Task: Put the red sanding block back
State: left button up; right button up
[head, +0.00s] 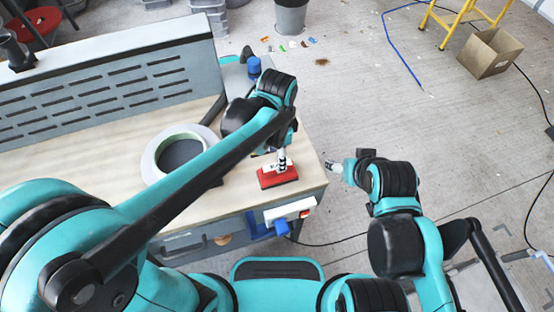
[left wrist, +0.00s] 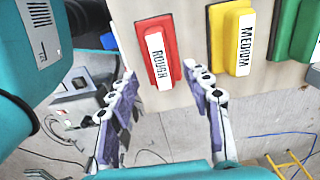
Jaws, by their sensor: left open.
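The red sanding block (head: 279,178), with a white label reading ROUGH in the left wrist view (left wrist: 155,42), lies flat on a red patch near the bench's corner. My left gripper (head: 282,158) is just above it in the head view. In the left wrist view the left gripper (left wrist: 162,74) is open, its fingers spread to either side of the block's near end, with nothing clamped. My right gripper (head: 334,167) hangs beyond the bench's right edge, away from the block. Its fingers are too small to read.
In the left wrist view, a yellow MEDIUM block (left wrist: 234,40) and a green block (left wrist: 302,40) sit beside the red one. A round mould (head: 156,160) stands left on the bench (head: 235,200). A cardboard box (head: 488,53) and yellow ladder (head: 455,22) stand on the floor.

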pick_arm(q)
notch_tip(320, 180, up, 5)
jog(key=p, duration=0.1)
jog(key=s+a+n+t, duration=0.2)
jog(key=a+n+t, duration=0.1)
jog(key=a+n, duration=0.4)
jog(key=s+a+n+t, duration=0.3)
jog(key=a+n, duration=0.4)
jog(key=a, duration=0.3)
jog(key=shift+a+r+t, duration=0.35)
jog(key=shift+r+t, duration=0.1)
jog(key=shift+t, duration=0.15)
